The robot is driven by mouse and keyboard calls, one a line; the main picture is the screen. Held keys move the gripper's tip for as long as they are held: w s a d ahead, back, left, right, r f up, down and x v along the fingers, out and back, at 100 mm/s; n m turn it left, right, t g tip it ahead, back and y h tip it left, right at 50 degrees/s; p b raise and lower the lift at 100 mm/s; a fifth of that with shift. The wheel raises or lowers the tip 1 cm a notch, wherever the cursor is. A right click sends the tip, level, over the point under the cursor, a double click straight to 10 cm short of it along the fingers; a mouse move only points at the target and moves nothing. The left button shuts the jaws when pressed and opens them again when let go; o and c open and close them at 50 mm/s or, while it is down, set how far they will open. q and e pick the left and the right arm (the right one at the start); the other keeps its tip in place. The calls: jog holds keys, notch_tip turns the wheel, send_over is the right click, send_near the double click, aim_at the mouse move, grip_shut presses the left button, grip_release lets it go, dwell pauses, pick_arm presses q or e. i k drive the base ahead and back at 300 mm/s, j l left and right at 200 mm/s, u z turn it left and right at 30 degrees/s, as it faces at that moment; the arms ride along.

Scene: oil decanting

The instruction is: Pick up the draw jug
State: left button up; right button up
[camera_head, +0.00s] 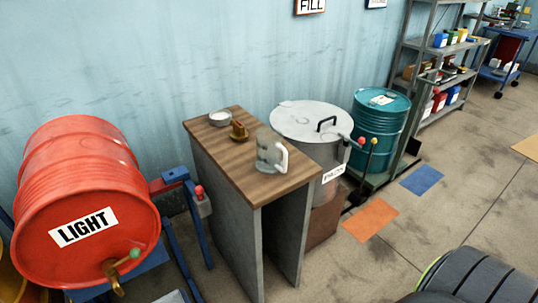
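A translucent grey jug (270,152) stands upright on the wooden top of a small bench (219,159), near its front right edge. Its pale handle faces right in the head view. Nothing is touching the jug. Neither of my grippers is in view.
A bowl (220,119) and a small brown and yellow item (239,131) share the benchtop. A red drum (84,190) marked LIGHT lies on a blue stand at left. A lidded grey vat (308,123) and a teal drum (381,124) stand right of the bench. Floor in front is open.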

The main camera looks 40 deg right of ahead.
aim_at(269, 146)
jog(key=i+l, duration=0.1)
jog(key=l, duration=1.4)
jog(key=i+l+u, duration=0.1)
jog(key=l, duration=0.6)
